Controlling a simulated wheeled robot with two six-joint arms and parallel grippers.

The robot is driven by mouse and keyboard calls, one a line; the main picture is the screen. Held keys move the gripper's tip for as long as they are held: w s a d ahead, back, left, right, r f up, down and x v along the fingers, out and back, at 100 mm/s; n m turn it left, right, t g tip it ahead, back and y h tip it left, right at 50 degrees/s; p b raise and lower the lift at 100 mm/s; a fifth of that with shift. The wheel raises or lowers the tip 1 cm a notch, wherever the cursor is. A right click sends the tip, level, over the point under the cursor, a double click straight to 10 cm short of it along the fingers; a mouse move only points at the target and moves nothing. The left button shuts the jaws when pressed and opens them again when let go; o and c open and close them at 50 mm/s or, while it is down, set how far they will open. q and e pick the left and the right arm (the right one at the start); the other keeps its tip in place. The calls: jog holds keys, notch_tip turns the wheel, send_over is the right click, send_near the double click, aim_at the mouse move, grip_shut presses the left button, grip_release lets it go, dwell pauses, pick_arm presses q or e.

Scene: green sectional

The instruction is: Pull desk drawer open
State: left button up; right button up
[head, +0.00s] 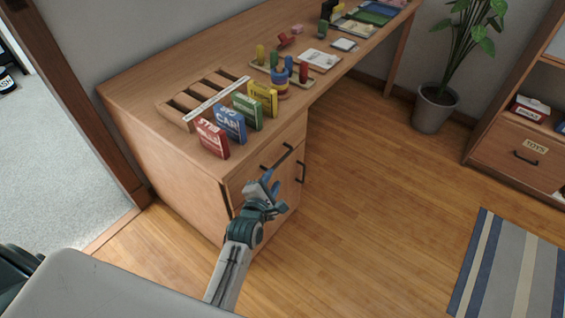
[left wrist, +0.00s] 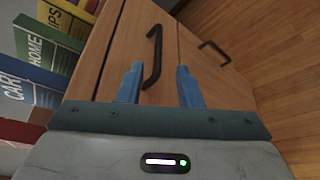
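The wooden desk (head: 150,96) stands along the wall, with a drawer in its near end. The drawer's dark bar handle (head: 283,157) shows just beyond my left gripper (head: 269,183). In the left wrist view the handle (left wrist: 155,52) lies between the two blue fingertips of my left gripper (left wrist: 157,82), with its lower end near the left finger. The fingers are apart and nothing is clamped; I cannot tell whether they touch the handle. The drawer front (left wrist: 135,35) looks flush with the desk. My right gripper is not in view.
A second handle (head: 301,171) is on the cabinet door below. Red, blue, green and yellow boxes (head: 228,124) stand on the desk top above the drawer. The wooden floor (head: 370,200) in front is clear. A toy shelf (head: 510,140) and striped rug (head: 510,265) are at right.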

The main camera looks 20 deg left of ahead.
aim_at(283, 159)
pick_arm(q)
jog(key=x, duration=1)
jog(key=shift+w, duration=0.45)
jog(key=shift+c, duration=0.2)
grip_shut()
